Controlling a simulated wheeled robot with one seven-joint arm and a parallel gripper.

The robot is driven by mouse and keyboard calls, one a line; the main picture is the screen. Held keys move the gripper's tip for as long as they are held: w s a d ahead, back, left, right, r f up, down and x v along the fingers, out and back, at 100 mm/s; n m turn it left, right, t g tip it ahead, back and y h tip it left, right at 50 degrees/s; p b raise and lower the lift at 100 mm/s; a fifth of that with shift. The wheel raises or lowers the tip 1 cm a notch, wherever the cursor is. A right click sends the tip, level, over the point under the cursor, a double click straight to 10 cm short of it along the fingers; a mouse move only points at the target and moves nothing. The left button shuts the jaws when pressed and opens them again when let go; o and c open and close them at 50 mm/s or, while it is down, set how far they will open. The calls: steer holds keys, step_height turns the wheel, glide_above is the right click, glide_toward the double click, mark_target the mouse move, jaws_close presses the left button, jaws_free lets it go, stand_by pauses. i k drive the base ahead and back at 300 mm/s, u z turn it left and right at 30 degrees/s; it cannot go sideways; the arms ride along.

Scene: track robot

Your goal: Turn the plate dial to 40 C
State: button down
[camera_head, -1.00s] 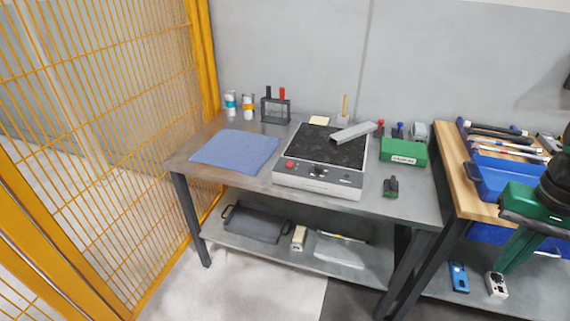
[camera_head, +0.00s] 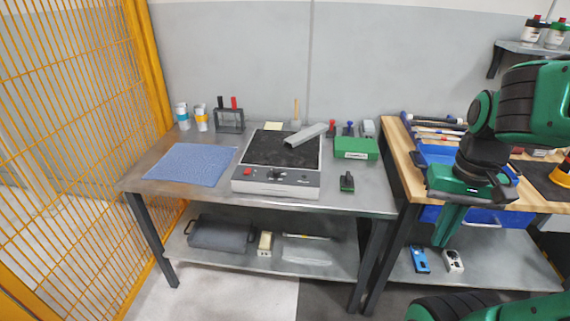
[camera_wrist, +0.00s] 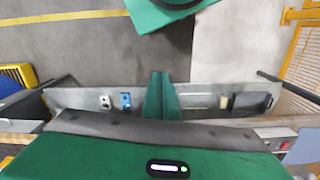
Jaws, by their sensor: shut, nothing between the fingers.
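The heating plate (camera_head: 245,186) stands on the grey metal bench, with a black top and a light grey front panel. Its dark dial (camera_head: 276,174) sits near the middle of that panel, right of a red switch (camera_head: 248,171). The dial's marks are too small to read. A grey bar (camera_head: 306,134) lies across the plate's back right corner. My gripper (camera_head: 442,240) points down at the right, in front of the wooden bench and well away from the dial. Its green fingers (camera_wrist: 160,100) are together and empty in the wrist view.
A blue cloth (camera_head: 190,164) lies left of the plate. A green box (camera_head: 356,148) and a small dark green object (camera_head: 347,182) are to its right. A blue bin (camera_head: 440,155) is on the wooden bench. A yellow mesh fence (camera_head: 75,130) bounds the left.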

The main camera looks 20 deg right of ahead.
mark_target(276, 172)
steer(key=z, duration=0.75)
steer(key=k, duration=0.5)
steer(key=u, duration=1.2)
steer(key=i, duration=1)
steer(key=z, duration=0.05)
